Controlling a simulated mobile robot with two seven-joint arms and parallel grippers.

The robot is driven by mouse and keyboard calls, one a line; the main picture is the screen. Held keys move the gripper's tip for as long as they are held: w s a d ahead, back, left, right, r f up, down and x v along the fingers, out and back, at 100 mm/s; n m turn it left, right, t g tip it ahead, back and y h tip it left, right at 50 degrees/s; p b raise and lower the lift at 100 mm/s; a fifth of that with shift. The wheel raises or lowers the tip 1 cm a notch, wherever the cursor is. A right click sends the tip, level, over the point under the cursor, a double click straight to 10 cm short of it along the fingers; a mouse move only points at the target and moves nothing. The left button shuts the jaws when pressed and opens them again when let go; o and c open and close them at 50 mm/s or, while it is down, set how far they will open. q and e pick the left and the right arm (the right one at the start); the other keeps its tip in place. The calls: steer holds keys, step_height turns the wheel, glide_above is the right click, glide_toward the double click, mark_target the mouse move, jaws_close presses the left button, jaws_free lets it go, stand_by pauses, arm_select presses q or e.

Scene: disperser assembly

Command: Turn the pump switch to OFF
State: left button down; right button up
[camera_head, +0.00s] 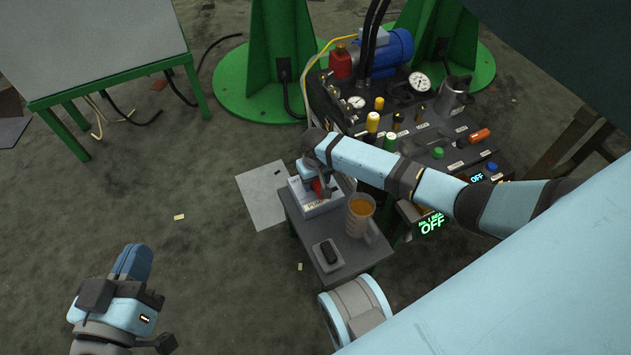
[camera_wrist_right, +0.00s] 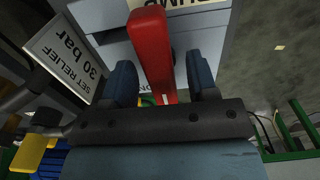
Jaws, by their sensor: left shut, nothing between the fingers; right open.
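The pump switch box (camera_head: 317,208) is a pale grey box with a PUMP label, standing on a small table. Its red lever (camera_wrist_right: 150,45) runs between the two blue fingers of my right gripper in the right wrist view. My right gripper (camera_head: 311,180) is open around the lever, with visible gaps on both sides. In the head view it hides part of the lever and box top. The box (camera_wrist_right: 215,40) also shows behind the lever in the wrist view; its ON and OFF markings are not clearly readable. My left gripper (camera_head: 137,262) is shut and empty at lower left, far from the switch.
The small grey table (camera_head: 357,257) also holds an amber-filled beaker (camera_head: 360,214) and a dark item on a small plate (camera_head: 328,256). A machine panel (camera_head: 440,140) with gauges, knobs and a green OFF display (camera_head: 432,224) stands behind. A "SET RELIEF 30 bar" sign (camera_wrist_right: 68,55) is beside the box.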

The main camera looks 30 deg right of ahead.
steer(key=c, duration=0.9)
